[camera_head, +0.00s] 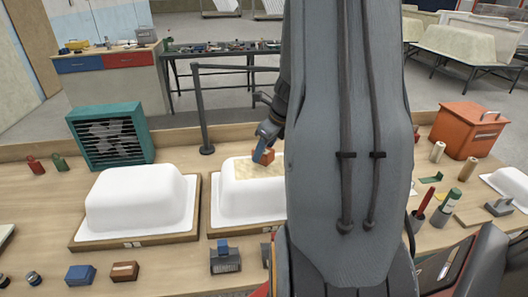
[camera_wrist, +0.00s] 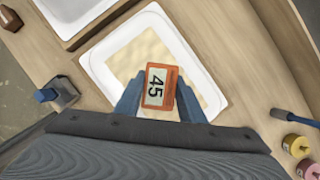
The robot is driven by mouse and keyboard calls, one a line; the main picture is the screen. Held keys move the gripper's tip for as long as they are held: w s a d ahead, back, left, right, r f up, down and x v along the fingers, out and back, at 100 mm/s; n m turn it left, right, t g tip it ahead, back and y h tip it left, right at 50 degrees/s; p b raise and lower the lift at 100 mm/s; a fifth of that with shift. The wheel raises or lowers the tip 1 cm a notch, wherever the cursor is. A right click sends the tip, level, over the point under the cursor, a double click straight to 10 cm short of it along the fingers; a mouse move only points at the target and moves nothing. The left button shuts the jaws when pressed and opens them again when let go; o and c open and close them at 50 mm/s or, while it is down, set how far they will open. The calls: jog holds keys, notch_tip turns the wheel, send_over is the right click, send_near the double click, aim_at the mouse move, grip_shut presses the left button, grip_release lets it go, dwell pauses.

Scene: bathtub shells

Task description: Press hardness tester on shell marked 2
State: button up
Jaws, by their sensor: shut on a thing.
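My gripper (camera_head: 268,136) is shut on the orange hardness tester (camera_head: 264,156). The tester's face reads 45 in the wrist view (camera_wrist: 157,90), between the two blue fingers. It is over the beige patch (camera_head: 243,170) on top of a white shell (camera_head: 238,200) in the middle of the bench, at or just above the surface; I cannot tell if it touches. My arm hides this shell's right part. Another white shell (camera_head: 140,200) sits on a wooden base to the left. Marks on the base fronts are too small to read.
A teal fan box (camera_head: 108,136) stands behind the left shell, and an orange toolbox (camera_head: 468,130) at the back right. Bottles and small tools crowd the right.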

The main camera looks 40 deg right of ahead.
jog(key=shift+r+p, duration=2.2)
jog(key=shift+r, duration=0.25)
